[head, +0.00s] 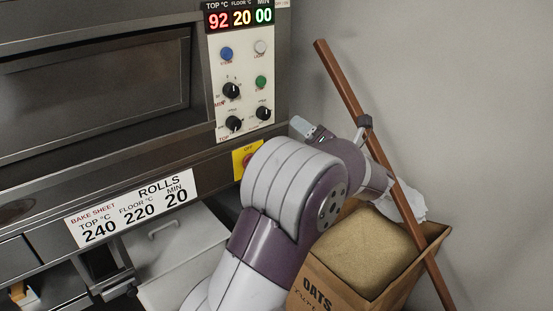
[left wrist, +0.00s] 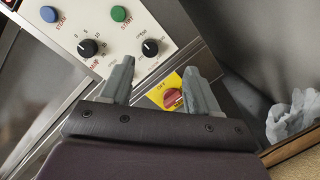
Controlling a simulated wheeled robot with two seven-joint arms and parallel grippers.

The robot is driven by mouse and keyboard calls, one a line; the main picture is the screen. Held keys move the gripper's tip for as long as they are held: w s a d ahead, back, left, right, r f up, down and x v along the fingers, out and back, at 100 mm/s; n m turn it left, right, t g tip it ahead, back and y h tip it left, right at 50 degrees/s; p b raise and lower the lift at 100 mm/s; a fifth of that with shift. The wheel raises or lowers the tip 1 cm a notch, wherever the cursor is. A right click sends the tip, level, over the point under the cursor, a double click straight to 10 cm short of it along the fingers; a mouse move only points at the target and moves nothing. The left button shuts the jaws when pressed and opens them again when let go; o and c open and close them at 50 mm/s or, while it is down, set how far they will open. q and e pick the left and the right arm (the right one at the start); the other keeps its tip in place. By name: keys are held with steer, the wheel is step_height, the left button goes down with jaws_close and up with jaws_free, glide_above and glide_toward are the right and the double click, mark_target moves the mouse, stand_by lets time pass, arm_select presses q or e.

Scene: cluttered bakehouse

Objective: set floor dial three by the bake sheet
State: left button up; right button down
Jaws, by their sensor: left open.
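The oven's control panel (head: 243,75) shows TOP 92, FLOOR 20, MIN 00. It has an upper-left dial (head: 231,90), a lower-left dial (head: 233,123) and a lower-right dial (head: 263,113). Dial labels are too small to tell which is floor. The bake sheet (head: 135,208) reads ROLLS, top 240, floor 220, 20 minutes. My left gripper (left wrist: 160,75) is open and empty, below the panel, before the yellow switch plate. The upper-left dial (left wrist: 88,47) and lower-right dial (left wrist: 150,47) show beyond its fingertips. The lower-left dial appears hidden behind a finger.
The yellow OFF switch with a red knob (left wrist: 172,98) shows between my fingers. An open carton of oats (head: 330,285) stands at lower right, with a wooden pole (head: 352,90) leaning across it. Crumpled clear plastic (left wrist: 292,115) lies there. Wall bounds the right side.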

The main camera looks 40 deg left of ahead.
mark_target(267, 114)
arm_select(q)
steer(key=w+a, duration=0.1)
steer(key=a, duration=0.3)
steer(key=w+a+n+g, duration=0.1)
steer(key=a, duration=0.3)
steer(key=w+a+n, duration=0.1)
steer(key=a, duration=0.3)
steer(key=shift+a+f+g+y+b, duration=0.35)
steer(key=shift+a+g+y+b, duration=0.05)
arm_select(e)
step_height(267, 114, down, 2)
arm_select(q)
steer(key=shift+s, duration=0.1)
